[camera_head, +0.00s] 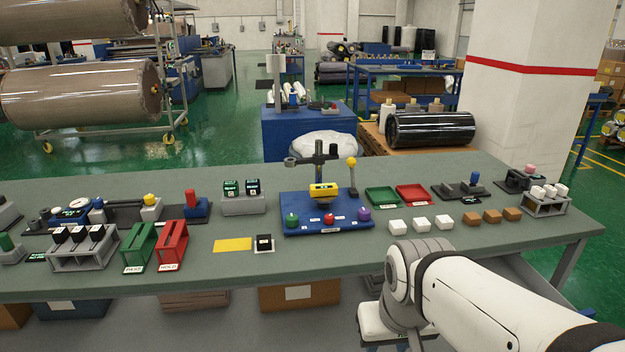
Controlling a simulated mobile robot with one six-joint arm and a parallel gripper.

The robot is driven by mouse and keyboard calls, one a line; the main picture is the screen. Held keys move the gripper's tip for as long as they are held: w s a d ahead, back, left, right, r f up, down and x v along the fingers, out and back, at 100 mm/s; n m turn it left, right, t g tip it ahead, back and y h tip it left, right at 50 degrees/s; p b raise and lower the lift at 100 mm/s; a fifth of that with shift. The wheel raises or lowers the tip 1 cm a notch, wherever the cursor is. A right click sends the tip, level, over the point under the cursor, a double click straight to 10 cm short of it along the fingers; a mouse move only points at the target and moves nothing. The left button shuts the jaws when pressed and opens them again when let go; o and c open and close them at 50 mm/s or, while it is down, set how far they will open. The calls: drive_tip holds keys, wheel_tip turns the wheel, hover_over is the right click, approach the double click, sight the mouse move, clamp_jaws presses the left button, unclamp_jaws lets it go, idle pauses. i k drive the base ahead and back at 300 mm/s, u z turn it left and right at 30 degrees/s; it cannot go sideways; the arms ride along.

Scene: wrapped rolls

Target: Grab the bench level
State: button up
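A short yellow block with a dark window, which looks like the bench level (323,190), sits on a blue fixture plate (290,222) in the middle of the green-grey bench. A dark post stands right behind it, and a yellow-knobbed lever rises to its right. Green, red and purple knobs stand along the front of the plate. My white arm comes in from the lower right, and its visible links are at and below the bench's front edge, apart from the yellow block. My gripper's fingers do not show.
Green (382,197) and red (414,194) trays lie right of the fixture, with white blocks (421,224) and brown blocks (492,216) in front. Left are a yellow sheet (233,245), red (173,243) and green (139,247) racks. The bench front is mostly clear.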

sight(326, 189)
drive_tip(key=z, duration=0.1)
drive_tip(key=i, duration=1.15)
drive_tip(key=u, duration=0.25)
